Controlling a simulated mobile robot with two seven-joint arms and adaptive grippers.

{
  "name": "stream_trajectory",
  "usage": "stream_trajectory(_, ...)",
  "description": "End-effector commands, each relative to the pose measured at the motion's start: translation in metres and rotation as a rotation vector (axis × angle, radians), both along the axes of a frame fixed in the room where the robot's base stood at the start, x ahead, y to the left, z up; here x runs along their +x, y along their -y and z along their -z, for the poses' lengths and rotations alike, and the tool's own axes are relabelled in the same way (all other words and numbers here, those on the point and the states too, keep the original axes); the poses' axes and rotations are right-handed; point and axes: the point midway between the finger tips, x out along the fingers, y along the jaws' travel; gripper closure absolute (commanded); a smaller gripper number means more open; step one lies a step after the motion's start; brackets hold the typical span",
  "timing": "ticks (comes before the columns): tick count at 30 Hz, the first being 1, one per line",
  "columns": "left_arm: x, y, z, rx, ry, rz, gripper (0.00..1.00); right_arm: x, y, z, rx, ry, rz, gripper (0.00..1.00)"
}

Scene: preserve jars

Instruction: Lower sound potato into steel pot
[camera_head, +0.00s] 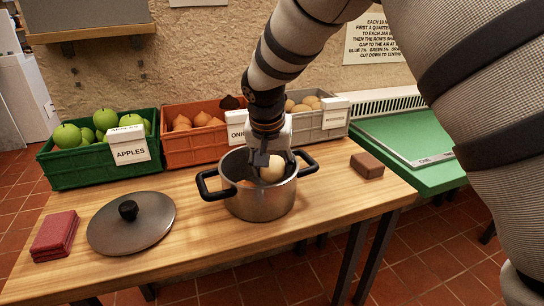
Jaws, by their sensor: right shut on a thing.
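A steel pot (262,205) with two black handles stands on the wooden table, its lid off. My right gripper (268,160) points down into the pot's mouth from above. It is shut on a pale, round potato (272,169), which sits at about rim height inside the opening. An orange-brown item (246,184) shows lower inside the pot, partly hidden. Whether the potato touches anything in the pot cannot be seen. My left gripper is not in view.
The pot lid (131,227) lies on the table (190,258) left of the pot. Red cloths (55,234) and a brown block (367,165) lie at the sides. Behind stand a green apple crate (90,170), an orange onion crate (190,147) and a grey crate (318,129). A green surface (405,140) is right.

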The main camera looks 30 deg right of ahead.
Motion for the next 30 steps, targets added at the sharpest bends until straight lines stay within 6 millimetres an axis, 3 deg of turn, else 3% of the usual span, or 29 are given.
stream_trajectory(23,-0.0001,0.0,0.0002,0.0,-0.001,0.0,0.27,0.0002,0.0007,0.0018,-0.001,0.002,0.0,0.86)
stream_trajectory(24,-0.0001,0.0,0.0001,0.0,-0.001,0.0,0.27,0.0002,0.0007,0.0018,-0.001,0.002,0.0,0.45)
stream_trajectory(26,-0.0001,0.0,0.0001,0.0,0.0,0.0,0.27,0.0002,0.0007,0.0018,-0.001,0.002,0.0,0.31)
stream_trajectory(30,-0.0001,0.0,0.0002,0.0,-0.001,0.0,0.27,0.0003,0.0006,0.0018,-0.001,0.002,0.0,0.3)
